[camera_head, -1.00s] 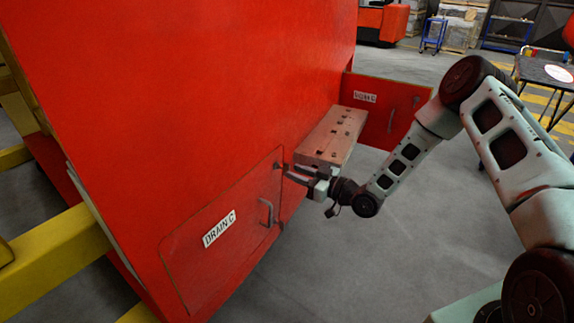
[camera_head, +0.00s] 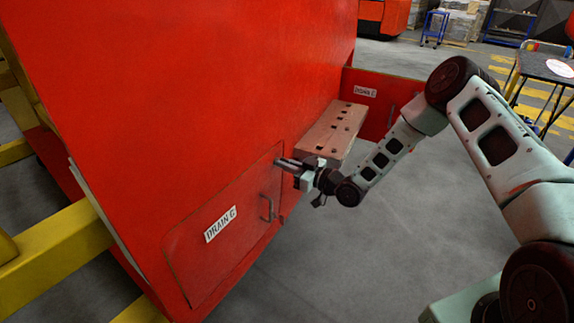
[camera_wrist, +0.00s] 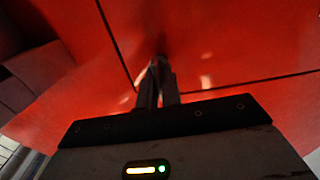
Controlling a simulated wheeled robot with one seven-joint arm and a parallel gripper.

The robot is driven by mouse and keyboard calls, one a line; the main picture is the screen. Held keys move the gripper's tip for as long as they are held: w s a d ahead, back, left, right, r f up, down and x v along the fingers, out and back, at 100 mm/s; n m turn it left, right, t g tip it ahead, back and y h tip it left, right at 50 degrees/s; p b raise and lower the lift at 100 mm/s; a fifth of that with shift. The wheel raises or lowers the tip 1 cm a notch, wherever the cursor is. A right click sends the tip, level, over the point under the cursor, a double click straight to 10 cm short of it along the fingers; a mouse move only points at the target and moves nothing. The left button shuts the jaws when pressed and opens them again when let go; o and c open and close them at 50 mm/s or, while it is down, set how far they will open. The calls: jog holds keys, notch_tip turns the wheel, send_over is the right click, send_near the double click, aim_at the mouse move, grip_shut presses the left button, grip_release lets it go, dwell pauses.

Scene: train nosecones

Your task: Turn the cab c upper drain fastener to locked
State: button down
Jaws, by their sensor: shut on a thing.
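The red drain panel (camera_head: 190,255) is closed, flush in the red cab side, with a white drain label (camera_head: 220,225). The upper drain fastener sits at its upper right corner, mostly hidden by my fingers in the head view. In the wrist view the fastener (camera_wrist: 159,59) is a small dark shape at the fingertips, by the panel seams. My gripper (camera_head: 279,163) is shut on it; the gripper also shows in the wrist view (camera_wrist: 158,68). The fastener's angle cannot be made out.
A grey handle (camera_head: 267,208) stands out on the panel below my gripper. A brownish step (camera_head: 332,128) with holes juts out just behind the gripper. An open red door (camera_head: 377,97) with a white label stands beyond it.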

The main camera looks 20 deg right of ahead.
jog(key=m+b, duration=0.3)
jog(key=shift+d+f+m, duration=0.1)
jog(key=shift+f+m, duration=0.05)
jog(key=shift+m, duration=0.15)
jog(key=m+b, duration=0.3)
jog(key=m, duration=0.3)
jog(key=shift+w+d+b, duration=0.1)
jog(key=shift+b, duration=0.2)
jog(key=m+b, duration=0.1)
jog(key=m, duration=0.3)
jog(key=shift+m, duration=0.4)
jog(key=shift+m+b, duration=0.55)
jog(key=shift+m, duration=1.15)
jog(key=c, duration=1.6)
grip_release()
